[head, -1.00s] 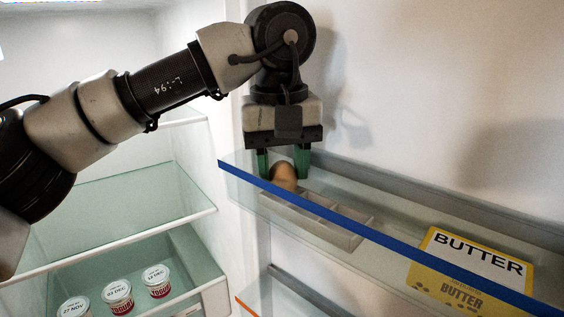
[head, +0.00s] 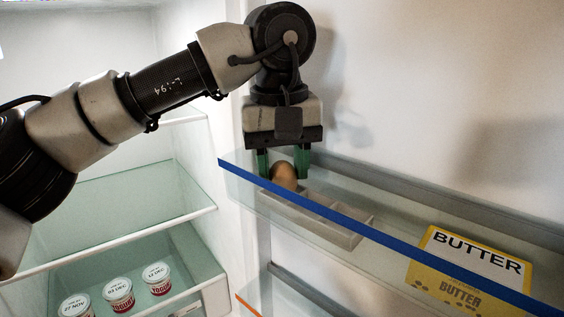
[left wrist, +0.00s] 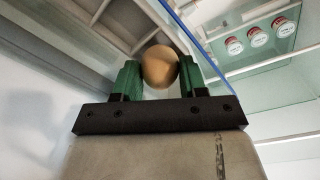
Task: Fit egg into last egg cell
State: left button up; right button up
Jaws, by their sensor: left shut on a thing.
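A brown egg (head: 284,175) sits between the green fingers of my left gripper (head: 284,164), which is shut on it. The left wrist view also shows the egg (left wrist: 160,66) between both fingers (left wrist: 161,80). A grey egg tray (head: 345,237) with open cells stands on the door shelf. The egg is at the tray's left end, at the end cell. The shelf's front and the fingers hide its lower part, so I cannot tell whether it touches the cell floor. The cells to the right look empty. My right gripper is not in view.
A yellow butter box (head: 468,270) stands farther right on the door shelf. A blue strip (head: 400,246) edges the glass shelf front. Several yogurt cups (head: 118,291) stand on a lower fridge shelf at left. The shelf between tray and butter is clear.

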pick_arm(q)
jog(key=shift+f, duration=0.25)
dwell(0.4)
jog(key=o, duration=0.8)
notch_tip(320, 180, up, 10)
jog(key=shift+a+r, duration=0.1)
jog(key=shift+r, duration=0.25)
jog(key=shift+s, duration=0.1)
jog(key=shift+s+a, duration=0.1)
jog(key=shift+s, duration=0.05)
